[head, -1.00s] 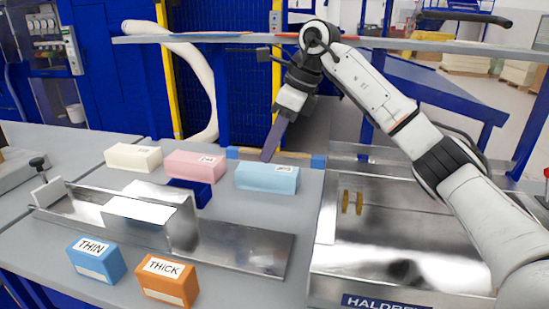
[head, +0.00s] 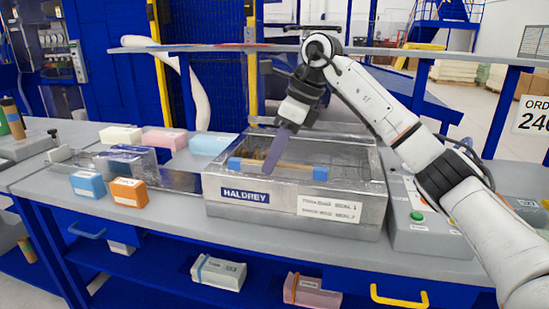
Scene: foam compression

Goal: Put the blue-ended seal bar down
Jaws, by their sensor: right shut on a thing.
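The blue-ended seal bar (head: 296,168) is a tan strip with a blue block at each end. My right gripper (head: 268,172), with a long purple-grey finger, is shut on the bar near its middle. The bar lies level and crosswise in the picture, over the open metal chamber of the HALDREY machine (head: 282,213). I cannot tell whether it touches anything inside the chamber. The brass clips in the chamber are hidden now. My left gripper is not in view.
White (head: 121,133), pink (head: 164,138) and pale blue (head: 211,144) blocks stand at the back left. THIN (head: 88,183) and THICK (head: 128,191) blocks stand left of the machine. A control box (head: 425,215) with a green button is at its right. A shelf (head: 220,48) runs behind.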

